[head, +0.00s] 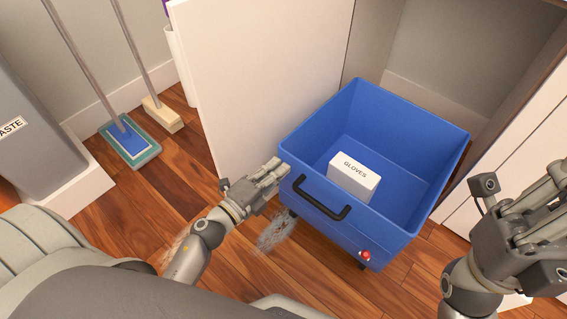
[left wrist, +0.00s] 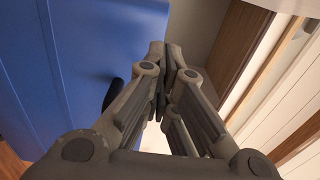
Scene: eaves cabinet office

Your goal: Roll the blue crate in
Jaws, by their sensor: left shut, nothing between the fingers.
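The blue crate (head: 402,228) stands on small dark casters, with its far part at the cabinet opening (head: 440,62) and its near part out over the floor. A black handle (head: 320,200) and a red knob (head: 365,255) are on its near face. A white box marked GLOVES (head: 354,178) lies inside. My left gripper (head: 277,167) is shut and empty at the crate's near left corner; whether it touches is unclear. In the left wrist view its fingers (left wrist: 168,65) are together beside the blue wall (left wrist: 60,75). My right gripper (head: 550,195) is right of the crate, partly cut off.
A white door panel (head: 262,70) stands left of the crate. The cabinet's side edge (head: 525,95) is close on the right. A mop (head: 130,143), a broom (head: 163,113) and a grey waste bin (head: 38,130) are at the left. Some grey fluff (head: 275,232) lies on the wood floor near the crate.

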